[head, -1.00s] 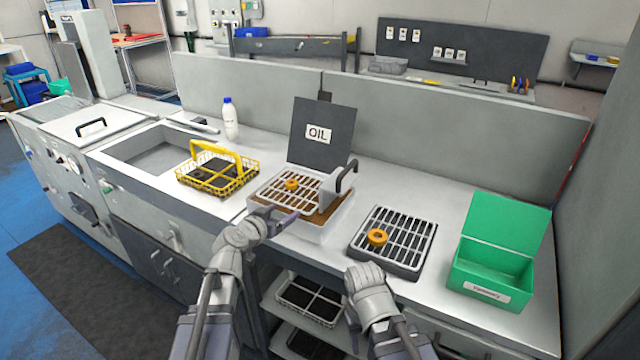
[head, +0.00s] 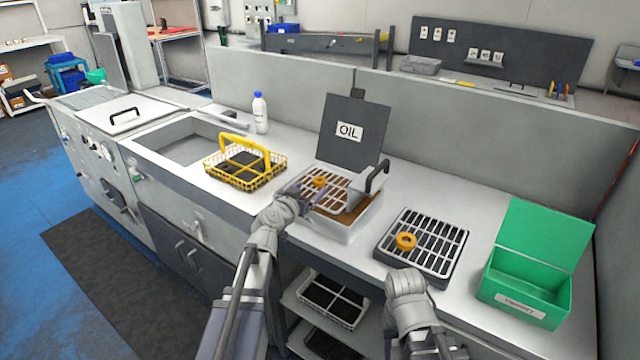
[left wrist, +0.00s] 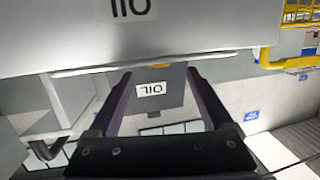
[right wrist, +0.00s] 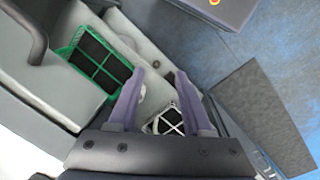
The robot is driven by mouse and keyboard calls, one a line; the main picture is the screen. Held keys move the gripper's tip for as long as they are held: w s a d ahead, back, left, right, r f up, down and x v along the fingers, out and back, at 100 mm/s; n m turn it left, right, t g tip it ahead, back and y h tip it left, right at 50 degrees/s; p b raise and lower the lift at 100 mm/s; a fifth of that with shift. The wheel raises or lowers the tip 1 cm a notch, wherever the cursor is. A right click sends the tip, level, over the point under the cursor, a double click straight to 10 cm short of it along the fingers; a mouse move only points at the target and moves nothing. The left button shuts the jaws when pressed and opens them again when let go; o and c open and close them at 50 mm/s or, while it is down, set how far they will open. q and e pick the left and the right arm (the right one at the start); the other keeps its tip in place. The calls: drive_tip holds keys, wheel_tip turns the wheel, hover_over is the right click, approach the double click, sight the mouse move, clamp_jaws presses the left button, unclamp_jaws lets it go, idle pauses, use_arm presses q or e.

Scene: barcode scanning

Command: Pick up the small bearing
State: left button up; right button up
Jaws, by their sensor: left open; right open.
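An orange ring-shaped bearing (head: 320,182) lies on the white grate of the oil tray (head: 345,230). A second orange ring (head: 405,241) lies on the dark slatted rack (head: 415,272) and looks a little larger. My left gripper (head: 314,190) is at the front left of the oil grate, close to the first ring, open and empty. In the left wrist view its open fingers (left wrist: 158,78) frame an OIL label, with a thin orange sliver just beyond. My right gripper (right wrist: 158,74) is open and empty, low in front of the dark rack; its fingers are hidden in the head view.
A yellow basket (head: 244,165) and a white bottle (head: 260,113) stand left. A green open box (head: 530,285) is at the right. Baskets (head: 333,300) sit on the shelf below.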

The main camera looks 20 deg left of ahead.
sight(318, 182)
use_arm(q)
drive_tip(key=x, duration=0.5)
drive_tip(key=shift+w+d+r+b, duration=0.1)
drive_tip(key=shift+w+b, duration=0.05)
drive_tip(key=shift+b, duration=0.25)
drive_tip(key=shift+c, duration=0.6)
clamp_jaws()
